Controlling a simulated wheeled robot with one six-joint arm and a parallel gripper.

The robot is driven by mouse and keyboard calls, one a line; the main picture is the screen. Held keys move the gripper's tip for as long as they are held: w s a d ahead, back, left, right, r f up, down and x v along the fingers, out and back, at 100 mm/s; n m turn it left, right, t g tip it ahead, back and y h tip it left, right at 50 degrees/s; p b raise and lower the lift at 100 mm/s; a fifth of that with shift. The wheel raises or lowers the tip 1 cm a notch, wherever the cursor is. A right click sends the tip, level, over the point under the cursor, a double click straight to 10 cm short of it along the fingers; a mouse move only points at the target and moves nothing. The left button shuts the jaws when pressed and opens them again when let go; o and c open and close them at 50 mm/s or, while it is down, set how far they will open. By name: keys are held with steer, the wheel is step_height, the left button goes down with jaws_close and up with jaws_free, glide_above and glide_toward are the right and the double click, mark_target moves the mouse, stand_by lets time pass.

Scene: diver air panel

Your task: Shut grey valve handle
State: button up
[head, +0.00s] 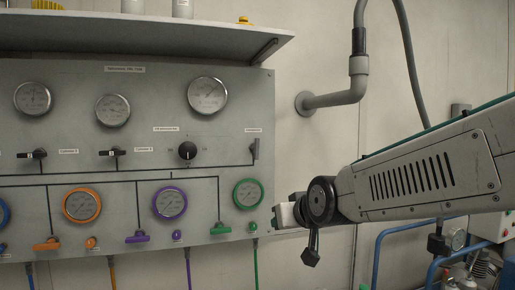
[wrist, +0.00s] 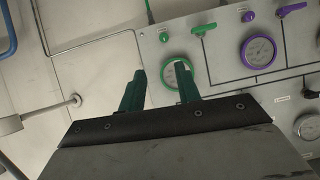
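The grey valve handle (head: 255,149) is on the right edge of the panel, under a small label, and stands roughly upright. It is to the right of the black knob. In the wrist view I cannot make it out; my gripper body covers much of that part of the panel. My gripper (wrist: 161,72) shows two green fingers set apart with nothing between them. In the head view my gripper (head: 284,214) is below and to the right of the grey handle, apart from it; its fingers are hard to make out there.
The grey panel (head: 130,165) carries gauges, black handles (head: 115,152), a black knob (head: 188,150) and coloured valves. The green-ringed gauge (head: 248,194) is left of my gripper. A shelf (head: 140,30) juts out above. A grey pipe (head: 335,98) is on the wall to the right.

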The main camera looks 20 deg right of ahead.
steer(key=w+r+t, duration=0.5)
steer(key=w+r, duration=0.1)
steer(key=w, duration=0.3)
steer(key=m+t+h, duration=0.1)
steer(key=t, duration=0.4)
glide_toward(258, 148)
steer(key=w, duration=0.3)
steer(key=x, duration=0.4)
steer(key=r+x, duration=0.1)
steer(key=x, duration=0.3)
steer(key=shift+s+r, duration=0.1)
jaws_close()
